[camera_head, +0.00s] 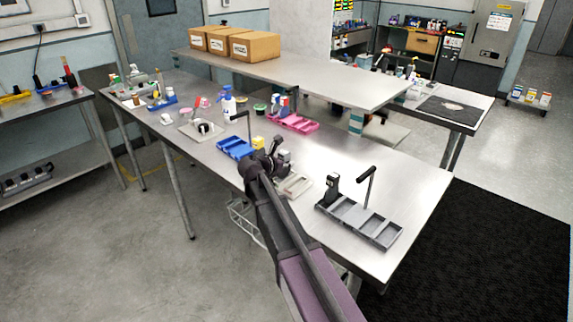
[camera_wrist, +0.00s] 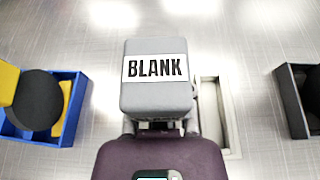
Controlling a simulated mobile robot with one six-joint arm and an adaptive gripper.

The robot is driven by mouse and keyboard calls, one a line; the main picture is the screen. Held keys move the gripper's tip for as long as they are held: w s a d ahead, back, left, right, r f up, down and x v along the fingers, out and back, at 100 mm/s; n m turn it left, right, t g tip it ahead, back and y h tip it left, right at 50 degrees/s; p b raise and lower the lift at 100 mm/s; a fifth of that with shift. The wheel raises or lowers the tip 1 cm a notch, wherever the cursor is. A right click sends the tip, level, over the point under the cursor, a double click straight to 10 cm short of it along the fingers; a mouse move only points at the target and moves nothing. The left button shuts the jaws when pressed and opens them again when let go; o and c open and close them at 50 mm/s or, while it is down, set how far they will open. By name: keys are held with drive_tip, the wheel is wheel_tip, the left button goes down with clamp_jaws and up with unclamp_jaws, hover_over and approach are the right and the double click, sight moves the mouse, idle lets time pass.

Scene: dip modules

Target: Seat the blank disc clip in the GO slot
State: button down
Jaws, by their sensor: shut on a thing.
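A grey block with a white label reading BLANK (camera_wrist: 157,68) fills the middle of the wrist view. It is held in my gripper (camera_wrist: 160,126), whose fingers are mostly hidden behind it. In the head view my gripper (camera_head: 272,162) is over the table with the grey clip (camera_head: 285,157) at its end. A beige tray (camera_head: 295,186) lies just below and to the right of it; in the wrist view part of its recess (camera_wrist: 211,110) shows right of the block. The disc part of the clip is not clearly visible. No GO label is readable.
A blue tray (camera_wrist: 70,120) with a yellow, black-disc piece (camera_wrist: 35,100) is on the left. A dark grey tray (camera_head: 375,230) with a black clip (camera_head: 332,186) and upright handle (camera_head: 369,178) is on the right. A pink tray (camera_head: 292,123) is behind. Bare table lies at right.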

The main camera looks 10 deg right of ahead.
drive_tip(key=shift+f, duration=0.15)
drive_tip(key=c, duration=0.5)
unclamp_jaws()
drive_tip(key=shift+s+a+r, duration=0.1)
drive_tip(key=shift+r, duration=0.2)
drive_tip(key=p+v, duration=0.4)
drive_tip(key=v, duration=0.7)
drive_tip(key=shift+s+a+p, duration=0.2)
drive_tip(key=shift+a+p, duration=0.1)
drive_tip(key=shift+s, duration=0.1)
